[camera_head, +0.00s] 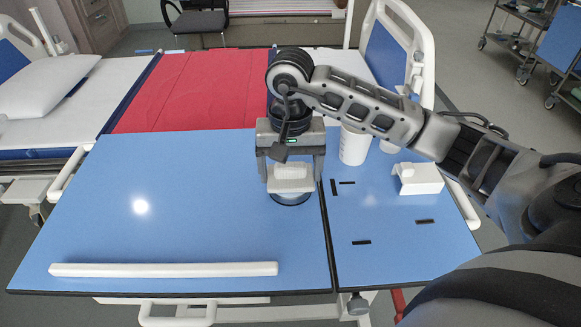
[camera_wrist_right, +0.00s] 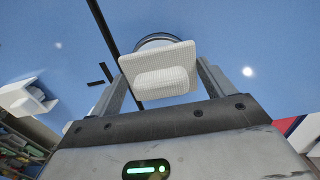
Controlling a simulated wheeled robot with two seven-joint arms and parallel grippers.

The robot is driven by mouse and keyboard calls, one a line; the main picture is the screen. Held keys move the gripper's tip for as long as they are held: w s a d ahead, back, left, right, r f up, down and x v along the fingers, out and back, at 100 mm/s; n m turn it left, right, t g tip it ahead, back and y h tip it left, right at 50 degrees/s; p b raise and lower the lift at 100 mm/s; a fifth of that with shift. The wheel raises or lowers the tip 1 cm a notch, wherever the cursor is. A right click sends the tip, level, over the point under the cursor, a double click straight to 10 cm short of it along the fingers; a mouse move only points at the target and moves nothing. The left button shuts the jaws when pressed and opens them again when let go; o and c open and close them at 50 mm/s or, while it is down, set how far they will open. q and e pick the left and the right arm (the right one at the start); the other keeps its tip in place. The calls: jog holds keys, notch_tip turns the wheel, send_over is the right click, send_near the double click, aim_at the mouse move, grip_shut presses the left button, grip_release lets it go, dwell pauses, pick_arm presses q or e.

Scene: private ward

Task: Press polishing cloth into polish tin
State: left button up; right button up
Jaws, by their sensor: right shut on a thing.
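My right gripper (camera_head: 292,181) points down over the blue tabletop and is shut on the white polishing cloth (camera_head: 291,172). In the right wrist view the cloth (camera_wrist_right: 158,72) is a pale woven pad with a raised grip, held between the two fingers. The polish tin (camera_head: 290,201) is a low round thing with a dark rim, directly under the cloth near the table seam. Its rim also shows behind the cloth in the right wrist view (camera_wrist_right: 158,37). The cloth hides most of the tin, and I cannot tell whether they touch. My left gripper is not in view.
The blue overbed table (camera_head: 150,205) is clear on the left, with a white raised bar (camera_head: 165,269) along its front edge. Right of the seam stand a white cup (camera_head: 354,146) and a white block-like holder (camera_head: 418,179). A bed with a red cover (camera_head: 190,90) lies behind.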

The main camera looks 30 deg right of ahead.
aim_at(290, 166)
jog(key=shift+f, duration=0.3)
jog(key=shift+f+b, duration=0.1)
jog(key=shift+b, duration=0.5)
dwell(1.4)
jog(key=shift+r+p, duration=0.3)
jog(key=shift+r, duration=0.1)
notch_tip(290, 166, up, 2)
jog(key=shift+r+p, duration=0.1)
jog(key=shift+p, duration=0.45)
notch_tip(290, 166, up, 2)
jog(key=shift+r+p, duration=0.1)
jog(key=shift+p, duration=0.45)
jog(key=shift+r+p, duration=0.55)
jog(key=shift+r, duration=0.4)
